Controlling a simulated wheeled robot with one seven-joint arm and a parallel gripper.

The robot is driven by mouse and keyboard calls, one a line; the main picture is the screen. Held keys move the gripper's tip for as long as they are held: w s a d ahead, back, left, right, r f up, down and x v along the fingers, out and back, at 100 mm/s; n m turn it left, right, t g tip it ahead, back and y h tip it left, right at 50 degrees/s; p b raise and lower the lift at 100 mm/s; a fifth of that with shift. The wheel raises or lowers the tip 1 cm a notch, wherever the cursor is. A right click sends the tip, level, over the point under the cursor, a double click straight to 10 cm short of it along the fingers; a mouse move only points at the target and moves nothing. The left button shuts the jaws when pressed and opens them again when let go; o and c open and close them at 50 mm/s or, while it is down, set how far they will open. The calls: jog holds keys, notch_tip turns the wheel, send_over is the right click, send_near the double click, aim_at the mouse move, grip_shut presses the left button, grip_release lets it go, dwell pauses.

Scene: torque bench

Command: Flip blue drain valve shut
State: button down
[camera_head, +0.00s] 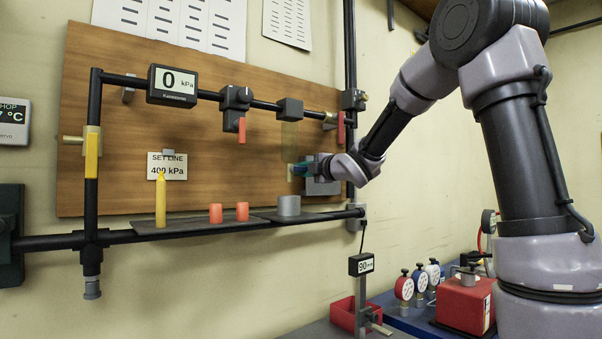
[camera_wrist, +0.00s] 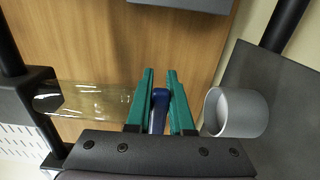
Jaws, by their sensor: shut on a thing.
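The blue valve handle (camera_wrist: 159,108) shows in the wrist view, between the two green fingers of my gripper (camera_wrist: 161,76). The fingers are shut on it, one on each side. In the head view my gripper (camera_head: 301,169) is at the lower right of the wooden board, just left of the black upright pipe. The handle is mostly hidden there by my fingers and wrist, and the valve body is hard to make out.
A grey cup (camera_wrist: 243,112) stands close beside the fingers, on the black shelf (camera_head: 190,224). A clear tube (camera_wrist: 95,98) is on the other side. A gauge (camera_head: 172,84) reads 0 kPa.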

jog(key=c, duration=0.8)
grip_release()
jog(key=v, duration=1)
jog(key=shift+s+d, duration=0.25)
jog(key=shift+s, duration=0.1)
